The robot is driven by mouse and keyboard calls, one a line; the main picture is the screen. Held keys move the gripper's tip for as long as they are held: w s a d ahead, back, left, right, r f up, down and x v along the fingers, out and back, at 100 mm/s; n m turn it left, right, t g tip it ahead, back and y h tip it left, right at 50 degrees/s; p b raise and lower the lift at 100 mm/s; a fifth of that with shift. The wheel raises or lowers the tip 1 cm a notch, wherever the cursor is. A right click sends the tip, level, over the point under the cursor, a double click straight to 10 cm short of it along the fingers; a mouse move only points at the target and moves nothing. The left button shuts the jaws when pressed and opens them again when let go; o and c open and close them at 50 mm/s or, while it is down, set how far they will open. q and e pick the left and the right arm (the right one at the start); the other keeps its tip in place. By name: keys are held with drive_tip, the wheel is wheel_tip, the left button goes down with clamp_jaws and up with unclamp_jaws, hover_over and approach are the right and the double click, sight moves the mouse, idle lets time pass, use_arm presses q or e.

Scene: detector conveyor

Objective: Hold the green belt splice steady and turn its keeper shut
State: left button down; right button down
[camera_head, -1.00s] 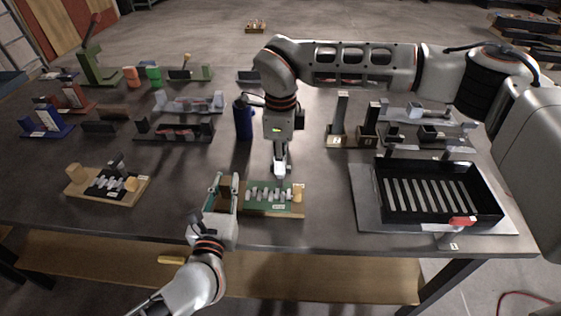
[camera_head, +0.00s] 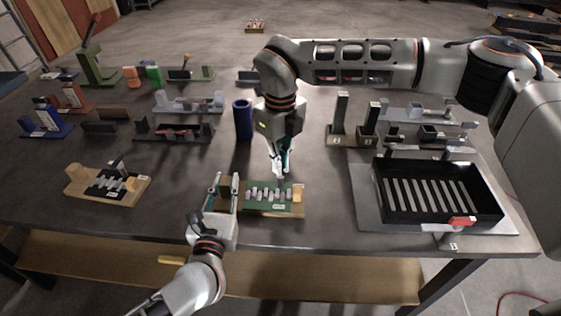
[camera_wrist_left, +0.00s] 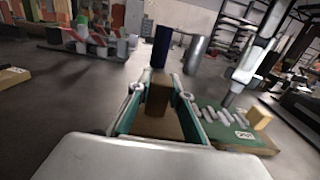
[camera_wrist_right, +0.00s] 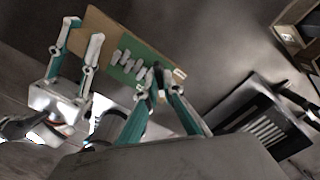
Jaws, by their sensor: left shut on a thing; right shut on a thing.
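The green belt splice (camera_head: 262,209) lies on a wooden board near the table's front edge, with a row of light metal links across it. It also shows in the right wrist view (camera_wrist_right: 133,60). My left gripper (camera_head: 226,184) is shut on the brown wooden block (camera_wrist_left: 158,97) at the board's left end. My right gripper (camera_head: 280,176) points down at the splice's back edge. Its fingertips (camera_wrist_right: 160,92) are together on a small dark part, apparently the keeper, which they mostly hide. I cannot tell the keeper's angle.
A similar wooden board with a black splice (camera_head: 104,184) lies at the left. A black slotted tray (camera_head: 440,215) stands at the right. A blue cylinder (camera_head: 243,120) stands behind the splice. The tabletop between the two boards is clear.

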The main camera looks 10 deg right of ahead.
idle(0.4)
drive_tip(key=c, duration=2.2)
unclamp_jaws()
wheel_tip(320, 180, up, 12)
drive_tip(key=shift+r, duration=0.1)
